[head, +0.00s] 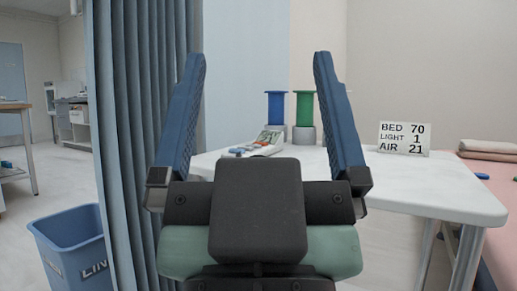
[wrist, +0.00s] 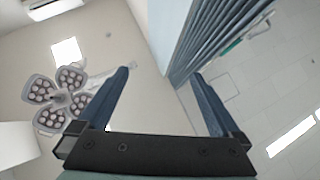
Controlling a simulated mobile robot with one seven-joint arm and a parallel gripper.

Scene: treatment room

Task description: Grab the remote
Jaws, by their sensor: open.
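My gripper (head: 258,58) is raised in front of the head camera, its two blue fingers spread wide and pointing up, with nothing between them. In the wrist view the open gripper (wrist: 160,75) faces the ceiling. On the white table (head: 420,186), beyond the gripper, a small pale item with blue parts (head: 237,151) lies next to a light packet-like thing with coloured markings (head: 267,142). The pale item may be the remote, but it is too small to tell. My gripper partly hides the table. No remote shows in the wrist view.
A blue spool (head: 275,109) and a green spool (head: 304,109) stand at the table's back. A sign (head: 404,138) reads BED 70, LIGHT 1, AIR 21. A curtain (head: 126,120) hangs close on the left, beside a blue bin (head: 75,250). A bed (head: 497,200) is right.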

